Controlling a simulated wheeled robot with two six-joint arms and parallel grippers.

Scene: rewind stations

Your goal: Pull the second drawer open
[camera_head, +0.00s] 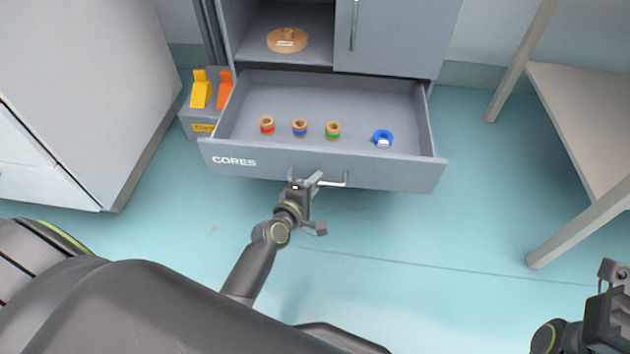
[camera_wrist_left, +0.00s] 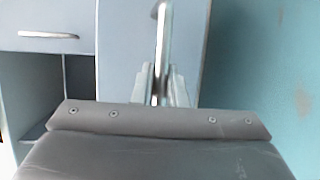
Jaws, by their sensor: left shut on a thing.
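The grey drawer (camera_head: 226,160) marked CORES stands pulled out from the cabinet in the head view. Its metal bar handle (camera_head: 333,183) is on the front face. My left gripper (camera_head: 306,182) is shut on the left part of this handle. In the left wrist view the handle (camera_wrist_left: 161,50) runs between the fingers of my left gripper (camera_wrist_left: 160,88). Inside the drawer lie several small cores, with red (camera_head: 267,126), blue (camera_head: 299,129) and green (camera_head: 333,131) bands, and a blue ring (camera_head: 382,138). My right gripper (camera_head: 612,270) shows only partly at the right edge; its fingers are unclear.
Above the drawer is an open shelf with a round wooden piece (camera_head: 288,40) and a closed door (camera_head: 398,38). A grey bin (camera_head: 188,118) with yellow and orange items stands left of the drawer. A table (camera_head: 590,110) stands at right. The floor before the drawer is clear.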

